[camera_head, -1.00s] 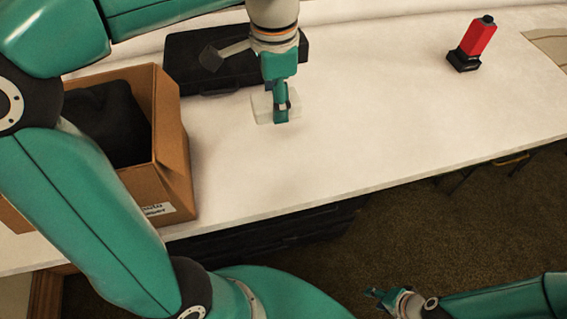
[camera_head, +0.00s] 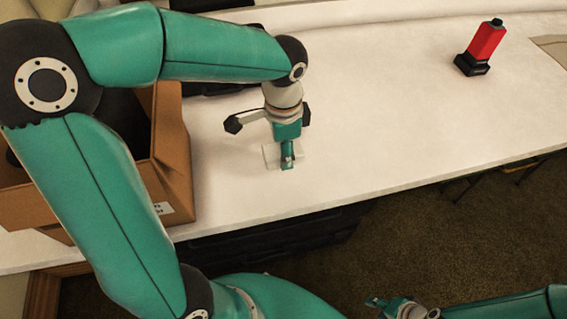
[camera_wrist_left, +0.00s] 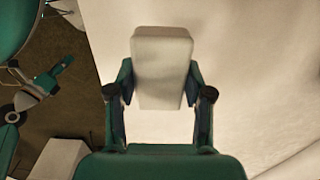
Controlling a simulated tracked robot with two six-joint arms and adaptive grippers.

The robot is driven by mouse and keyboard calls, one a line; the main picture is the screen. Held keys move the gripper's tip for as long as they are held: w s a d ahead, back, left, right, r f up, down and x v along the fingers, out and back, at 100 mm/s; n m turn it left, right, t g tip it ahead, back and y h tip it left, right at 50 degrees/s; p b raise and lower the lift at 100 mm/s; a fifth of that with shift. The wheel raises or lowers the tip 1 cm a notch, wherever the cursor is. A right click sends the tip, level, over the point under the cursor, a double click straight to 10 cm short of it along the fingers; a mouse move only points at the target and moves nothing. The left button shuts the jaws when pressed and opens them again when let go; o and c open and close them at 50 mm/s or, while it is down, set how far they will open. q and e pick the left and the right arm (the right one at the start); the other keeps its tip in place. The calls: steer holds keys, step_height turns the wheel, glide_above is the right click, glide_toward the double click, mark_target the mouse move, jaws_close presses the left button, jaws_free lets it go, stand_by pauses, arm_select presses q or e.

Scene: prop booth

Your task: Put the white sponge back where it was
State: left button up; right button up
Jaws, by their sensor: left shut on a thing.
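The white sponge (camera_wrist_left: 162,62) is a pale block between the two fingers of my left gripper (camera_wrist_left: 160,95) in the left wrist view. In the head view the left gripper (camera_head: 288,160) points down over the white table (camera_head: 400,110), shut on the sponge (camera_head: 270,156), which is partly hidden by the fingers. I cannot tell whether the sponge touches the table. My right gripper (camera_head: 378,303) is low in the head view, beyond the table's front edge and empty; its finger gap is too small to judge.
An open cardboard box (camera_head: 177,150) with something black inside stands left of the left gripper. A red bottle-like object with a black base (camera_head: 485,45) stands at the back right. A black case (camera_head: 210,88) is mostly hidden behind my left arm. The table's middle is clear.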

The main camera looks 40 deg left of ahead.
arm_select(q)
steer(key=shift+f+b, duration=0.35)
steer(key=shift+f, duration=2.25)
steer(key=o, duration=1)
step_height(320, 180, up, 12)
steer(key=shift+r+p, duration=0.1)
steer(key=shift+p, duration=0.85)
